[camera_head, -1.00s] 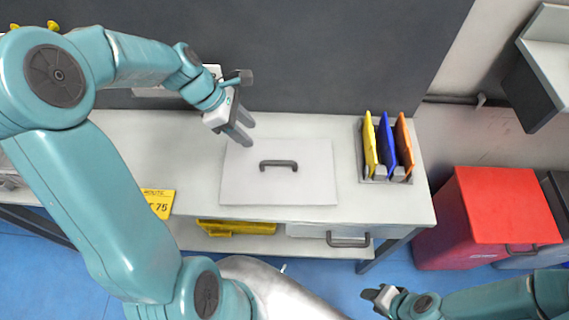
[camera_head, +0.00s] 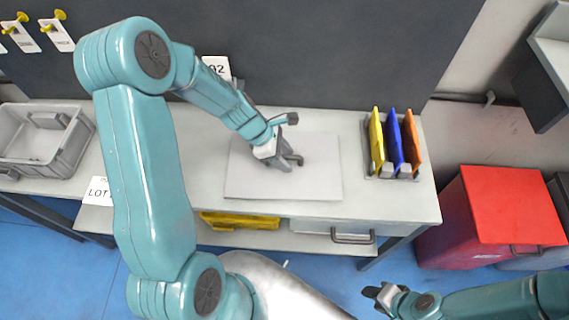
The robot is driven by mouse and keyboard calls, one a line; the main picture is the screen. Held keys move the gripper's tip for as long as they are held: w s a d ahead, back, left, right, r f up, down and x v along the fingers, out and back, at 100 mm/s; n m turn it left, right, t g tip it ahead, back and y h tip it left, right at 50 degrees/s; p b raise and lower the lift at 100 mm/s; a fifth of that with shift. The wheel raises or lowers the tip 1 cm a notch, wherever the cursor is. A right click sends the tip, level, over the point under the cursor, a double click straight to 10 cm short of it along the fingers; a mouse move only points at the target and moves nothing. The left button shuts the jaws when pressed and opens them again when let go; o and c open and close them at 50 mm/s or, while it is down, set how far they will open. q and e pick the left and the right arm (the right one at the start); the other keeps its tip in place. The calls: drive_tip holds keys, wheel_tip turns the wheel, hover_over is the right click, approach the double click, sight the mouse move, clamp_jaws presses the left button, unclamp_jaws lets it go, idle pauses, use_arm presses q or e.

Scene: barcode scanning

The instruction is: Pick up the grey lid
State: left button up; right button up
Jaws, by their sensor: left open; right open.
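The grey lid (camera_head: 315,180) is a flat, light grey square lying on the table. Its dark handle is hidden behind my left gripper (camera_head: 292,162). My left gripper is open, over the middle of the lid where the handle sits. I cannot tell whether the fingers touch the handle. My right gripper (camera_head: 378,296) is open and empty at the lower right, off the table's front.
A rack holds yellow, blue and orange panels (camera_head: 394,142) right of the lid. A grey crate (camera_head: 45,140) stands at the table's left. A red bin (camera_head: 500,215) is on the floor at right. A yellow item (camera_head: 238,221) lies on the lower shelf.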

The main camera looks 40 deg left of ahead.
use_arm(q)
drive_tip(key=shift+s, duration=0.1)
clamp_jaws()
